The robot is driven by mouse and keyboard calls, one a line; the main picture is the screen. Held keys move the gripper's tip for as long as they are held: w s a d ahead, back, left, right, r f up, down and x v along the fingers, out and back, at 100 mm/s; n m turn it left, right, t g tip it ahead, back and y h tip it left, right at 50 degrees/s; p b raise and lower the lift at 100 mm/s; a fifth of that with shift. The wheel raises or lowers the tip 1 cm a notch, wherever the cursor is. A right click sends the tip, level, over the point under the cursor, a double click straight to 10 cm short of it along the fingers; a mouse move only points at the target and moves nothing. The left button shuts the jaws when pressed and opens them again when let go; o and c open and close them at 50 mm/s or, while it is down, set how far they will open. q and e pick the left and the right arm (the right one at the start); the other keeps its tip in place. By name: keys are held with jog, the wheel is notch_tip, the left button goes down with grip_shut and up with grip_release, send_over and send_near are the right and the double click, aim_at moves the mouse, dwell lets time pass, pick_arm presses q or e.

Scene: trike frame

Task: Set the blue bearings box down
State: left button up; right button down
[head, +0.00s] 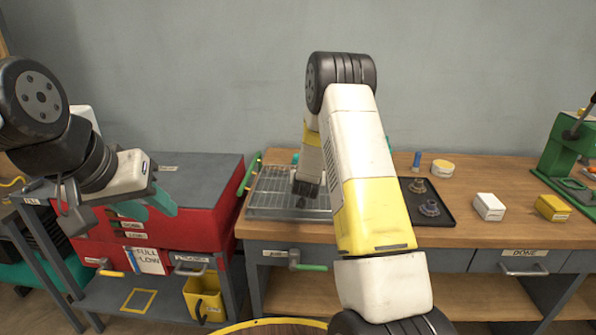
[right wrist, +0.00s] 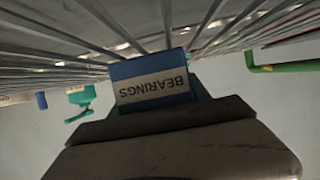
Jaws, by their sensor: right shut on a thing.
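The blue bearings box (right wrist: 152,83) shows in the right wrist view, with its pale BEARINGS label upside down in the picture. My right gripper (right wrist: 157,98) is shut on it, with teal fingers at its sides. The box is close to the bars of the wire rack (right wrist: 60,45); I cannot tell whether it touches them. In the head view the wire rack (head: 270,200) lies on the wooden bench, and my right arm hides the box and most of the right gripper. My left gripper (head: 148,207) is open and empty in front of the red cabinet.
The wooden bench (head: 470,232) carries a black tray (head: 437,190) with dark round parts, a white box (head: 489,207), a yellow box (head: 553,207) and a green press (head: 570,145). A red cabinet (head: 215,200) stands at the left. Bare bench lies right of the tray.

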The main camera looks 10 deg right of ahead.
jog(key=shift+r, duration=0.1)
jog(key=c, duration=0.5)
grip_release()
